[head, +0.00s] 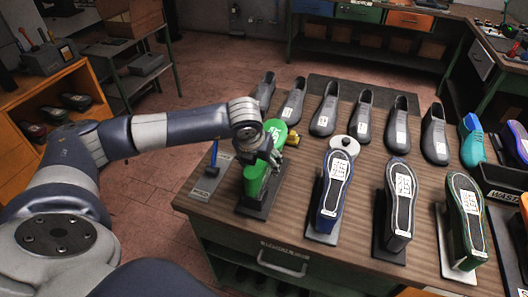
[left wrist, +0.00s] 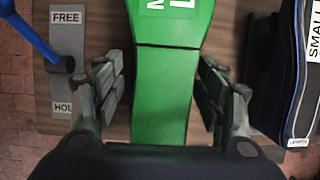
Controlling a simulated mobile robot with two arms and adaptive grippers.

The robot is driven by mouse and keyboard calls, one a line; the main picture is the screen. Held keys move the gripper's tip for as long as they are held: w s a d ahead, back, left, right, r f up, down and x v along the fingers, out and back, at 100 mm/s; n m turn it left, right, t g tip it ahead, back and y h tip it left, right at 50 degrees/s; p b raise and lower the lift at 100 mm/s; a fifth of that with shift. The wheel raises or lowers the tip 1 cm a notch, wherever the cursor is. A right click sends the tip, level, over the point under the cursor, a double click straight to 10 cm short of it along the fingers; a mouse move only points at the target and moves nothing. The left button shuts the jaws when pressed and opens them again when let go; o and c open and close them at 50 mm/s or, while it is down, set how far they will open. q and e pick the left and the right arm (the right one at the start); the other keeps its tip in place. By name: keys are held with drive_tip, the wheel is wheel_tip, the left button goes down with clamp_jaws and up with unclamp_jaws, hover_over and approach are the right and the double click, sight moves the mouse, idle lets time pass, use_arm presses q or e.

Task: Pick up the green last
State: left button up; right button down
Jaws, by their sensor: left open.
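The green last (head: 256,178) stands sole up on a dark stand at the left end of the wooden bench, with a white label on its upper part. It also fills the middle of the left wrist view (left wrist: 165,85). My left gripper (head: 266,157) is over the last and hides part of it in the head view. In the left wrist view the gripper (left wrist: 162,88) is open, with one finger on each side of the green last and a gap showing on both sides. My right gripper is not in view.
A blue-handled tool (head: 213,158) on a grey plate (left wrist: 66,90) marked FREE and HOL is just left of the last. A blue-edged shoe (head: 333,188) stands to the right. A row of dark lasts (head: 325,112) stands behind. A black waste bin (head: 500,180) is far right.

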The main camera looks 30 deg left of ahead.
use_arm(q)
drive_tip(key=shift+w+f, duration=0.15)
drive_tip(key=shift+f, duration=0.25)
drive_tip(key=shift+c, duration=0.6)
drive_tip(key=c, duration=1.2)
drive_tip(key=shift+r, duration=0.1)
drive_tip(key=shift+c, duration=0.2)
